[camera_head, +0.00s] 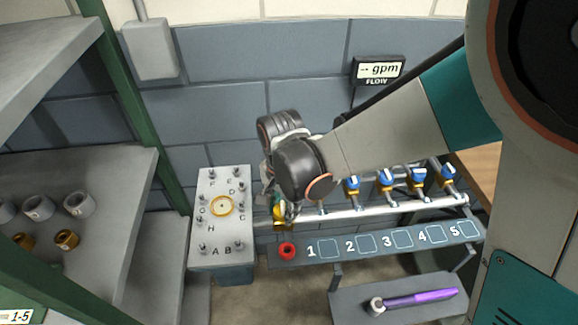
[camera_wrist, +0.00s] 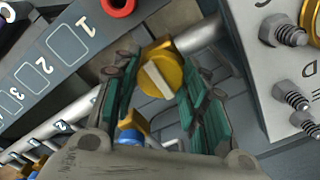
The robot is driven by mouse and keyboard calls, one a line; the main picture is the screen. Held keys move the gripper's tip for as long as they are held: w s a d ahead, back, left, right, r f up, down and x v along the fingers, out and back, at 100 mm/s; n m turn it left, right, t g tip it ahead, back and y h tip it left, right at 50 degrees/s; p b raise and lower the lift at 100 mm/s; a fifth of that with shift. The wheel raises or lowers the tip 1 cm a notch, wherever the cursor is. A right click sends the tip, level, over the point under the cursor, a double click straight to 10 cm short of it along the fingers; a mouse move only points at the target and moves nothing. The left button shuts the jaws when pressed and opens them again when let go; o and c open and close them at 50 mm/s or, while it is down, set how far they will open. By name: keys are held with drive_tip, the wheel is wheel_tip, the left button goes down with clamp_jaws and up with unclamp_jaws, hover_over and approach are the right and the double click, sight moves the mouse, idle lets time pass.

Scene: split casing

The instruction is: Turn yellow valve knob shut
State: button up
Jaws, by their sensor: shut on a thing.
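The yellow valve knob (camera_wrist: 166,70) sits on the grey pipe in the wrist view, with a pale bar across its round face. In the head view only part of the yellow knob (camera_head: 279,216) shows, at the pipe's left end below my wrist. My gripper (camera_wrist: 160,80) is shut on the knob, its green-padded fingers on either side of it. In the head view my arm and wrist hide most of my gripper (camera_head: 278,200) and the knob's face.
Several blue-handled valves (camera_head: 387,178) line the pipe (camera_head: 390,208) to the right. A numbered panel (camera_head: 375,243) with a red ring (camera_head: 287,251) lies below. A studded grey block (camera_head: 224,232) stands close on the left. A purple-handled tool (camera_head: 420,298) lies on a low shelf.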

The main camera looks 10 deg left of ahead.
drive_tip(key=o, duration=1.1)
